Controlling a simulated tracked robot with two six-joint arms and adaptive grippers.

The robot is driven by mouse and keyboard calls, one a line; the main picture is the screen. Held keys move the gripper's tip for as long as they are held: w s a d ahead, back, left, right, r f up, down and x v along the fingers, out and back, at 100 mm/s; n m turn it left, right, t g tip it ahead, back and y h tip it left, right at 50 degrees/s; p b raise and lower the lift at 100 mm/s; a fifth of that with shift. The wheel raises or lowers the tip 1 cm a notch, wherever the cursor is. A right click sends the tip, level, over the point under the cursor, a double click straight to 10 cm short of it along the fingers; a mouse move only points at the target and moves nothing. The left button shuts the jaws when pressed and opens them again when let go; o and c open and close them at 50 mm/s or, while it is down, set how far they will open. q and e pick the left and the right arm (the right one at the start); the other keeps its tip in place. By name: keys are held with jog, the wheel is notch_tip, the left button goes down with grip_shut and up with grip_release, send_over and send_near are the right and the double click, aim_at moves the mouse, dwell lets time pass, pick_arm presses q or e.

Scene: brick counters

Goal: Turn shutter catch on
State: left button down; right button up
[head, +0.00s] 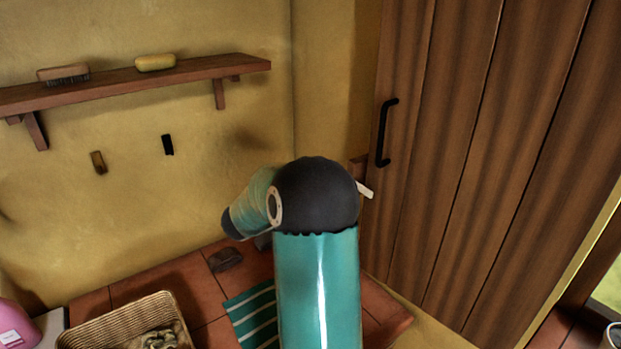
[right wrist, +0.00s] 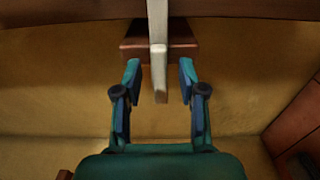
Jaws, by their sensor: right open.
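The shutter catch, a pale lever (right wrist: 159,82) on a brown wooden block (right wrist: 185,50), stands between the fingers of my right gripper (right wrist: 160,70) in the right wrist view. The gripper is open, one finger on each side of the lever, with a gap visible on both sides. In the head view the pale lever end (head: 366,190) shows just right of my arm's dark joint, beside the brown plank shutter (head: 470,150). My arm hides the right gripper and most of the catch there. My left gripper is not in view.
The shutter has a black handle (head: 385,132). A wall shelf (head: 200,73) holds a brush (head: 63,74) and a yellow bar (head: 155,62). Below, a tiled counter (head: 200,275) bears a wicker basket (head: 120,310), a dark block (head: 225,260) and a striped cloth (head: 253,312).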

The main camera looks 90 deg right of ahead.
jog(key=v, duration=1.2)
dwell(0.3)
jog(key=x, duration=1.2)
jog(key=shift+f, duration=0.15)
